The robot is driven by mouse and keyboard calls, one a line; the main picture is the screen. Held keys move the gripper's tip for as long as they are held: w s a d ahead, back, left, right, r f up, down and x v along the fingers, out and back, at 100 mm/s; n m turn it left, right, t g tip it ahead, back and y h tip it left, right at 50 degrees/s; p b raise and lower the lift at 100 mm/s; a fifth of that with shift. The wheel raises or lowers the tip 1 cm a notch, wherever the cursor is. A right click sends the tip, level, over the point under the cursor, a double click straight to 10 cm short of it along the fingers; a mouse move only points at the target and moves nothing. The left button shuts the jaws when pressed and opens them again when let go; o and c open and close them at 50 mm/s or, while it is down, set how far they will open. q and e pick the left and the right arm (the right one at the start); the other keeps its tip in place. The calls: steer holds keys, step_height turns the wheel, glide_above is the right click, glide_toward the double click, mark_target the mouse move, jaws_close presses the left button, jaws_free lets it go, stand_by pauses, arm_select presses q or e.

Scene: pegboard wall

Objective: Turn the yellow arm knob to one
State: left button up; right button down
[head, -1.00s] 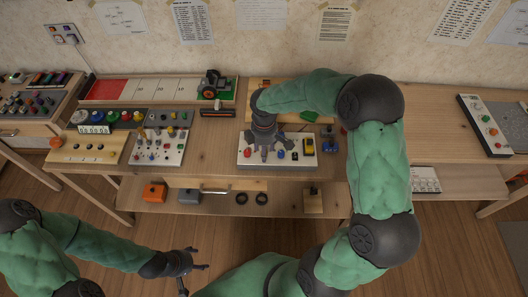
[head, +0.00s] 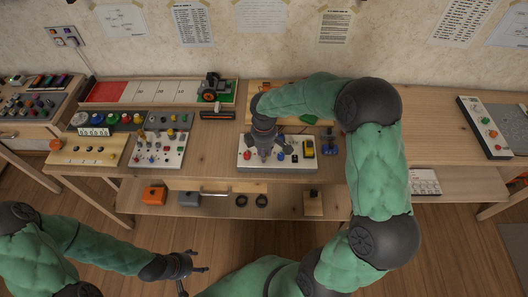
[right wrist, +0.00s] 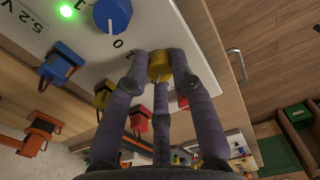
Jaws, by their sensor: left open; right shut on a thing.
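My right gripper (head: 265,154) is over the white panel (head: 302,168) on the bench. In the right wrist view, my right gripper (right wrist: 163,72) has its fingers closed around a yellow knob (right wrist: 159,62), which shows between the fingertips. The knob is hidden by the gripper in the head view. A blue knob (right wrist: 113,13) on the white panel has the marks 0 and 1 beside it. My left gripper (head: 196,280) is open and empty, low in front of the bench.
A green light (right wrist: 66,11) glows on the panel. Another panel (head: 170,157) with several switches stands left. A shelf (head: 225,207) runs below.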

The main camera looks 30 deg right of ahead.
steer(key=m+p, duration=0.1)
steer(key=m, duration=0.3)
steer(key=shift+m, duration=0.3)
steer(key=m, duration=0.9)
steer(key=shift+m, duration=1.9)
steer(key=c, duration=1)
jaws_free()
steer(key=shift+c, duration=0.2)
